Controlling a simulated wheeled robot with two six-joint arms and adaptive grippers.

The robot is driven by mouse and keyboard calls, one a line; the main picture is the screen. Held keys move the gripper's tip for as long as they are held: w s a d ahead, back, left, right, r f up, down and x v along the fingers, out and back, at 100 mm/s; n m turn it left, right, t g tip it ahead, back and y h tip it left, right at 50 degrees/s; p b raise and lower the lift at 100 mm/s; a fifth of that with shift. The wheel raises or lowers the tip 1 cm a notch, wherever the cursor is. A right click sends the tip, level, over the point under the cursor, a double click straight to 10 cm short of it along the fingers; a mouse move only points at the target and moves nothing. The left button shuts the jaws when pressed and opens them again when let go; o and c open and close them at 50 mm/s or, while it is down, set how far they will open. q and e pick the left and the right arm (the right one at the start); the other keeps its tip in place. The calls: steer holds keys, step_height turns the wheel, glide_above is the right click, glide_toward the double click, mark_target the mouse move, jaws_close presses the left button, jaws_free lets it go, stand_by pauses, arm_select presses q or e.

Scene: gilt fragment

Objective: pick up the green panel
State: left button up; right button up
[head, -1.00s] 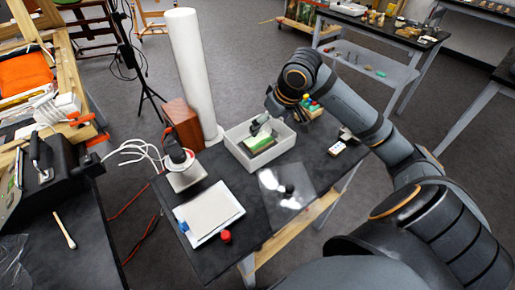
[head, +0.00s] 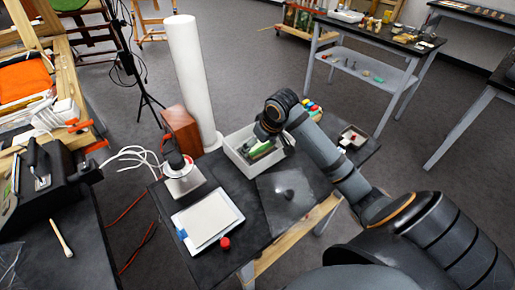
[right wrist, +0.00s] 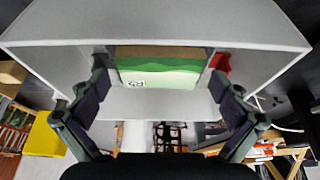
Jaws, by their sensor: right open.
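The green panel (head: 260,152) is in the white bin (head: 238,163) on the dark table, partly hidden by my right gripper (head: 266,141). In the right wrist view the panel (right wrist: 160,67) shows bands of brown, dark green and pale green, with a small printed code near its lower edge. My right gripper (right wrist: 161,88) is open, with one finger on each side of the panel in the picture. Nothing is held between the fingers. I cannot tell whether they touch the bin. My left gripper is not in view.
A red item (right wrist: 221,63) shows beside the panel in the wrist view. A clipboard (head: 208,218), a red cap (head: 225,243) and a clear sheet (head: 268,206) lie in front.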

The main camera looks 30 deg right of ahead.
steer(key=c, duration=1)
steer(key=shift+c, duration=0.2)
